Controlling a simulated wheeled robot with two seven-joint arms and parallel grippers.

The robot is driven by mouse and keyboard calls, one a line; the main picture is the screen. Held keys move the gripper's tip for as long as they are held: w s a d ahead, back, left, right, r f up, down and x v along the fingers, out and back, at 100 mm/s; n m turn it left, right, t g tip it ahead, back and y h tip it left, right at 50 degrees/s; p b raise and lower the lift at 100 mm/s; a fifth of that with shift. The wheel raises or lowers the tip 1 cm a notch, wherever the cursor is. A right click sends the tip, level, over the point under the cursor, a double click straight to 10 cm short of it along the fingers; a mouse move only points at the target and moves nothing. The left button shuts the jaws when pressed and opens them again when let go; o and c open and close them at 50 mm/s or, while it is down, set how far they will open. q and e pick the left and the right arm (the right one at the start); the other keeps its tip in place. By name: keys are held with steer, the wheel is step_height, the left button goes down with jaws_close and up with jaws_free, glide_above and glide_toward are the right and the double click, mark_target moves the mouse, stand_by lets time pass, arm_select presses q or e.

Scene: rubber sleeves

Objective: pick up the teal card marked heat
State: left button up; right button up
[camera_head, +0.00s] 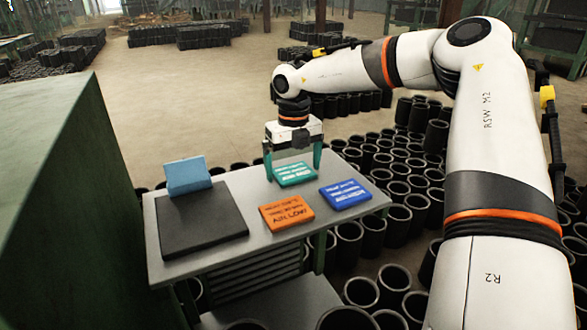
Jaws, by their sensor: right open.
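The teal card (294,174) lies flat on the grey table (250,190), near its back edge, with lines of white print that are too small to read surely. My right gripper (294,166) points down over the teal card. Its two green fingers are apart, one to the left and one to the right of the card. I cannot tell whether the fingers touch the card. My left gripper is not in view.
An orange card (286,213) and a blue card (345,194) lie close in front of the teal one. A dark pad (201,222) and a light blue block (187,175) are at the table's left. A green cabinet (60,200) stands left. Many black sleeves (372,228) crowd the floor.

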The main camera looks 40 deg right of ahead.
steer(key=shift+a, duration=0.1)
steer(key=c, duration=0.9)
